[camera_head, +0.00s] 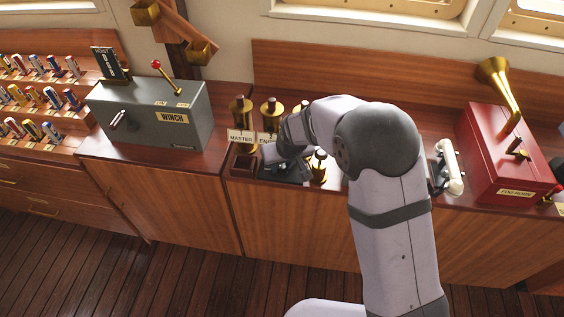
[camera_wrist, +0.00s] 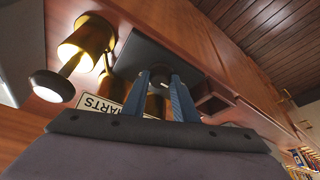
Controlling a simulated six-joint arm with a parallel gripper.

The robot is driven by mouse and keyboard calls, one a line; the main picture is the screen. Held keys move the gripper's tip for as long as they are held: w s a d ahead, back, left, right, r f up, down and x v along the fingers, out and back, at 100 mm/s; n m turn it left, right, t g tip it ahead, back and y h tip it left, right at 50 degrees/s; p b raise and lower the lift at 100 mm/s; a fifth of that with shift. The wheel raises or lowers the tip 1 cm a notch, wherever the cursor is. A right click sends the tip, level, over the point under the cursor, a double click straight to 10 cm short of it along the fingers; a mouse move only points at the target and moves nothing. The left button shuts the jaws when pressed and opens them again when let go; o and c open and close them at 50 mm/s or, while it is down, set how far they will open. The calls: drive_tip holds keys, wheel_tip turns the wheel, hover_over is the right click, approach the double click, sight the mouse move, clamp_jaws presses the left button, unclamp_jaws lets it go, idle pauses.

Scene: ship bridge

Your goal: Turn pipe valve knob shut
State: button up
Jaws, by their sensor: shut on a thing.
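My gripper shows in the wrist view (camera_wrist: 160,77), its two blue fingers close together at a brass part (camera_wrist: 157,104) of the pipe fittings. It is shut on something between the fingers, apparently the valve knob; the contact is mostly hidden. A brass voice pipe (camera_wrist: 88,40) with a dark round-ended stopper stands to the left in that view. A sign reading CHARTS (camera_wrist: 100,106) is upside down there, partly covered by my gripper. In the head view, the wrist hides the fingertips, and a brass fitting (camera_head: 318,166) stands just right of them.
Brass pipes (camera_head: 240,112) stand behind MASTER (camera_head: 241,137) and partly covered ENGINE signs. A grey winch box (camera_head: 150,113) is to the left. A red foghorn box (camera_head: 502,150) and a white handset (camera_head: 449,167) are to the right. A small open wooden compartment (camera_head: 243,163) lies left of my gripper.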

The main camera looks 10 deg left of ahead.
idle(0.3)
drive_tip(key=o, duration=1.1)
drive_tip(key=shift+c, duration=0.2)
drive_tip(key=b+v, duration=0.1)
drive_tip(key=v, duration=0.6)
drive_tip(key=shift+r, duration=0.15)
